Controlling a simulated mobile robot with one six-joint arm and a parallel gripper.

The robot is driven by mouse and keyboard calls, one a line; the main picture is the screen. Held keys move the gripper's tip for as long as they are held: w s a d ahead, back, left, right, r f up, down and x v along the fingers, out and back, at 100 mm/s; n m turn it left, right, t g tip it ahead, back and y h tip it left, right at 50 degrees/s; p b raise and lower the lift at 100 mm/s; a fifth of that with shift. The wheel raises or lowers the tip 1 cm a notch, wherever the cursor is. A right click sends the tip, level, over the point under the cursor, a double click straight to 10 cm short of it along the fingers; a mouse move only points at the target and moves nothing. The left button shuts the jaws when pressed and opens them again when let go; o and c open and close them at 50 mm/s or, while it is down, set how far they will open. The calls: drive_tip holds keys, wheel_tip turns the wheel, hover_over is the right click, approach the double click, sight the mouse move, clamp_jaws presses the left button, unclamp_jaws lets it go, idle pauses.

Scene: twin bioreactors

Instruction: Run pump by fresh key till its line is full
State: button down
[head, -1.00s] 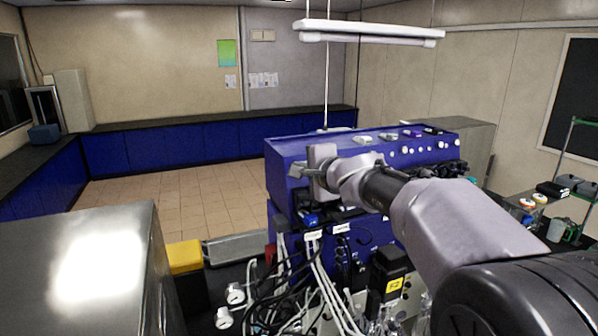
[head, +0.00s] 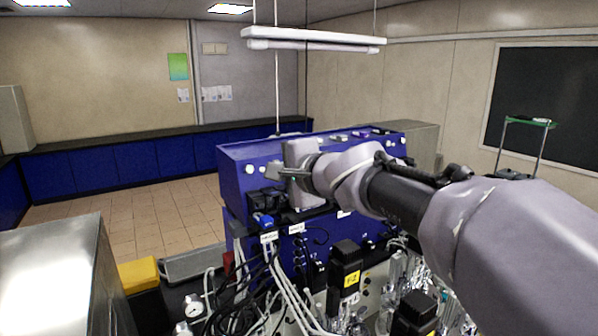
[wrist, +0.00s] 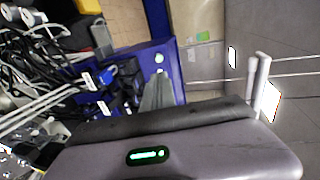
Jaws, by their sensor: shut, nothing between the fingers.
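A blue bioreactor cabinet (head: 242,160) stands in the middle of the head view, with round pale buttons on its front. A black pump-like block (head: 268,198) with a blue part sits on its left front; it also shows in the wrist view (wrist: 106,98). White labels (head: 268,238) hang below, too small to read. I cannot tell which button is the fresh key. My gripper (head: 279,172) is shut and empty, pointing left in front of the cabinet's upper left front; I cannot tell whether it touches. In the wrist view, its grey fingers (wrist: 158,92) point toward the blue front (wrist: 150,62).
Below the cabinet are tangled black and white tubes (head: 238,312), a gauge (head: 193,306) and a black box with a yellow label (head: 345,272). A steel cabinet (head: 50,270) stands at front left. A lamp (head: 312,40) hangs above. The tiled floor (head: 130,222) behind is clear.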

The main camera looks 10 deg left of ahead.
approach(249, 168)
drive_tip(key=shift+p+x, duration=0.35)
drive_tip(key=shift+x, duration=1.9)
drive_tip(key=shift+w+a, duration=0.1)
drive_tip(key=shift+w, duration=0.05)
